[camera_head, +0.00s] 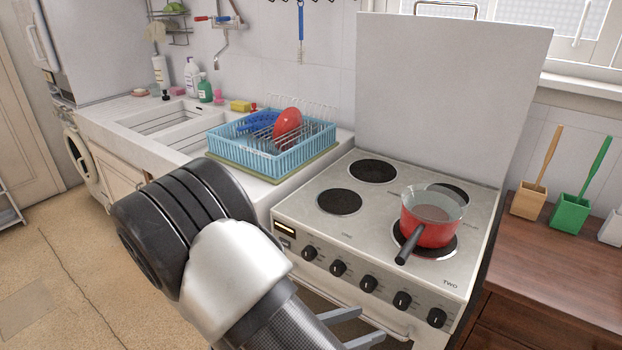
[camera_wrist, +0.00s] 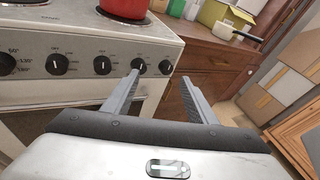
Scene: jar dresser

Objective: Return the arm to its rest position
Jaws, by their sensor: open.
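My arm reaches in from the bottom of the head view, in front of the stove. My gripper (camera_head: 362,328) shows at the lower edge there, below the stove's knobs. In the wrist view my gripper (camera_wrist: 158,88) is open, with nothing between its two grey fingers. The fingers point toward the stove front and the wooden dresser beside it. The base of the fingers is hidden by my arm in the head view.
The stove (camera_head: 310,218) carries a red pot (camera_head: 428,232) on its front right burner, handle toward the front edge. A blue dish rack (camera_head: 240,158) stands left on the counter. The wooden dresser (camera_head: 560,262) is at right. Floor (camera_head: 60,265) at left is clear.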

